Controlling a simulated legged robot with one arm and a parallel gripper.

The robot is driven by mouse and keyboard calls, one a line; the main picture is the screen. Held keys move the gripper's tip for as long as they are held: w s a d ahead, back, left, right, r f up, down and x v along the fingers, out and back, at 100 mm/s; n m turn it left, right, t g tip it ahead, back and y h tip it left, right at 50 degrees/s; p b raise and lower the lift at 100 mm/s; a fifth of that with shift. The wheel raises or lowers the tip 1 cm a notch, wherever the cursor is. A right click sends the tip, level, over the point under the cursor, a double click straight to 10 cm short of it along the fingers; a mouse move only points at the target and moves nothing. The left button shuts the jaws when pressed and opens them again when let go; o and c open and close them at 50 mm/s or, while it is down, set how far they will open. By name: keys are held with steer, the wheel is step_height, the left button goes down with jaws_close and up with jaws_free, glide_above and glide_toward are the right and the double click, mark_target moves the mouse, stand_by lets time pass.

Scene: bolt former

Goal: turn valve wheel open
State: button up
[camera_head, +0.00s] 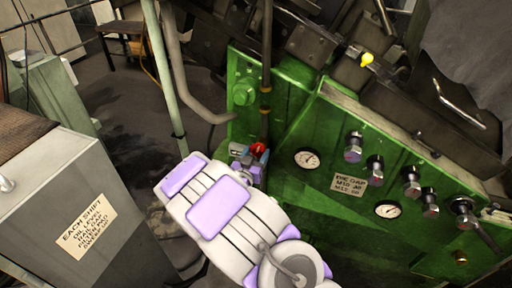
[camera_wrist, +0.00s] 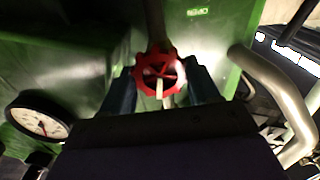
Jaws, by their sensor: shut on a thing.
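The red valve wheel (camera_wrist: 160,72) is in the middle of the wrist view, in front of the green machine panel. My gripper (camera_wrist: 160,84) has one blue finger on each side of the wheel, and it is shut on the wheel's rim. In the head view the red wheel (camera_head: 259,149) is small and partly hidden by my gripper (camera_head: 248,162) at the end of my white and purple arm. A vertical pipe rises above the wheel.
The green machine (camera_head: 330,140) carries gauges (camera_head: 307,158) and several metal knobs (camera_head: 375,167) to the right of the wheel. A bent grey pipe (camera_wrist: 280,95) runs close on the right in the wrist view. A grey cabinet (camera_head: 50,200) stands at left.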

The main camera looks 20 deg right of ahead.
steer(key=n+p, duration=0.6)
steer(key=p, duration=0.1)
steer(key=shift+w+a+r, duration=0.1)
steer(key=shift+a+r, duration=0.05)
steer(key=shift+r, duration=0.15)
steer(key=n+p, duration=0.2)
steer(key=n, duration=0.1)
steer(key=n+p, duration=0.3)
steer(key=n, duration=0.1)
steer(key=shift+f+n, duration=0.15)
steer(key=shift+n, duration=0.25)
steer(key=n+p, duration=0.2)
steer(key=n, duration=0.4)
steer(key=shift+f, duration=0.15)
steer(key=n+p, duration=0.1)
steer(key=n, duration=0.5)
steer(key=shift+f, duration=0.2)
